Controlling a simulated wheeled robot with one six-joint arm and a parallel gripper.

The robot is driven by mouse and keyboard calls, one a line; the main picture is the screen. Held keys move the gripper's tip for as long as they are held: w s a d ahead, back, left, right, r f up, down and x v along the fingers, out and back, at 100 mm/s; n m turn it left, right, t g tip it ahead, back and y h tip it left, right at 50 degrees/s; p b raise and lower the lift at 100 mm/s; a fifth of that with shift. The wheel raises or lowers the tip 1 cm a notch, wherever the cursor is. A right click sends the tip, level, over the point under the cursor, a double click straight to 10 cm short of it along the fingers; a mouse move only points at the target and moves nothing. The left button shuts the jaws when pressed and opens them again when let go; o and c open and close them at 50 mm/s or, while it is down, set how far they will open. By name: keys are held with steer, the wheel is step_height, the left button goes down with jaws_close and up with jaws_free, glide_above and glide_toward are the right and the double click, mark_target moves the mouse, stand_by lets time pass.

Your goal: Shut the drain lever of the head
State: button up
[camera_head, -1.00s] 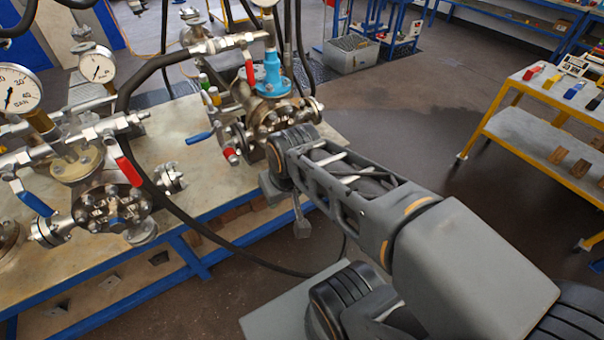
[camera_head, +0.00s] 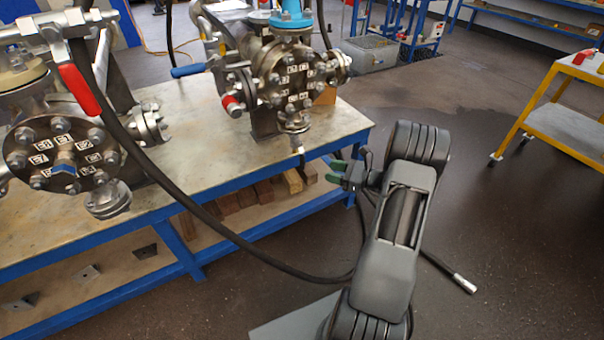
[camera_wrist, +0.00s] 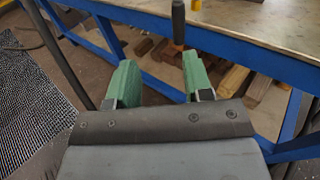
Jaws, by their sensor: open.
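The flanged metal head (camera_head: 292,78) with white marked labels faces me at the bench's front edge. A small metal fitting (camera_head: 296,124) hangs under it, with a dark lever handle (camera_head: 300,158) pointing down beside the bench edge. I take this handle as the drain lever. A dark handle with a brownish end also shows in the wrist view (camera_wrist: 178,22), beyond the fingers. My gripper (camera_head: 337,173) is open and empty, right of the handle and apart from it. Its green fingers show in the wrist view (camera_wrist: 158,62).
A second flanged vessel (camera_head: 65,158) with a red lever (camera_head: 80,90) stands at left. The blue bench rail (camera_head: 262,228) and wood blocks (camera_head: 265,190) lie below. A black hose (camera_head: 215,235) droops across the front.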

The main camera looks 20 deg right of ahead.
mark_target(302, 162)
steer(key=shift+m+t+h, duration=0.4)
steer(key=shift+m+t, duration=0.3)
steer(key=shift+m, duration=0.1)
steer(key=b+x, duration=0.1)
steer(key=x, duration=0.3)
steer(key=d+f+x, duration=0.1)
steer(key=x, duration=0.3)
steer(key=w+f+b+x, duration=0.1)
steer(key=x, duration=0.3)
steer(key=shift+w+f+b, duration=0.15)
steer(key=shift+w+b, duration=0.05)
steer(key=shift+b, duration=0.1)
steer(key=shift+c, duration=0.4)
jaws_close()
